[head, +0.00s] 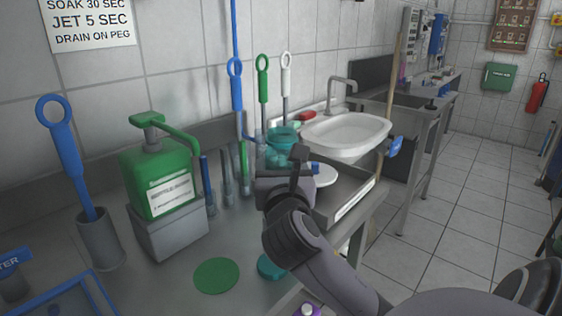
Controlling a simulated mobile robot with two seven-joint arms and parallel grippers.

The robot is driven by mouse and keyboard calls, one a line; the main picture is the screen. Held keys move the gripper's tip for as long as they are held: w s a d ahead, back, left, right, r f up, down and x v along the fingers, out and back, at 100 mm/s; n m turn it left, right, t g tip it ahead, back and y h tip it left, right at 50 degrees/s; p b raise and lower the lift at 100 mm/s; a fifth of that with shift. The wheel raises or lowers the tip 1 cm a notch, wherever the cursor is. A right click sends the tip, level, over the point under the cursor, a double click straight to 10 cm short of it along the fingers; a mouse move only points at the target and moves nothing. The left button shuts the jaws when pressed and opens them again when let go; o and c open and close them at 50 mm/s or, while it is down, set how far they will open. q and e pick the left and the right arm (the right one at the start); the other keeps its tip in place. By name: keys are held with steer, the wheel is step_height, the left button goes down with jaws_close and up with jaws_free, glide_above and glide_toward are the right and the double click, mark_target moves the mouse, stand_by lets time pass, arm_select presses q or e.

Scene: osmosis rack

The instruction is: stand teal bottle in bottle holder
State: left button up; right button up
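A teal object (283,137), which may be the teal bottle, shows behind my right gripper near the wall. Its lower part is partly hidden, and I cannot tell whether the gripper touches it. My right gripper (298,168) is over the counter, with its arm coming in from the lower right; its fingers are too hidden to show their opening. A teal round piece (270,267) lies on the counter beside my forearm, partly covered. I cannot clearly identify the bottle holder. My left gripper is not in view.
A green pump dispenser (160,180) sits in a grey box (170,235). A blue-handled brush stands in a grey cup (100,242) at left. A green disc (216,275) lies on the counter. A white basin (346,133) and grey tray (345,198) are beyond my gripper.

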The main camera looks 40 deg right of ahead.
steer(key=shift+f, duration=0.1)
stand_by(0.3)
steer(key=shift+f+b, duration=0.5)
steer(key=shift+f, duration=1.2)
steer(key=shift+f, duration=0.3)
steer(key=o, duration=1.2)
steer(key=shift+o, duration=0.3)
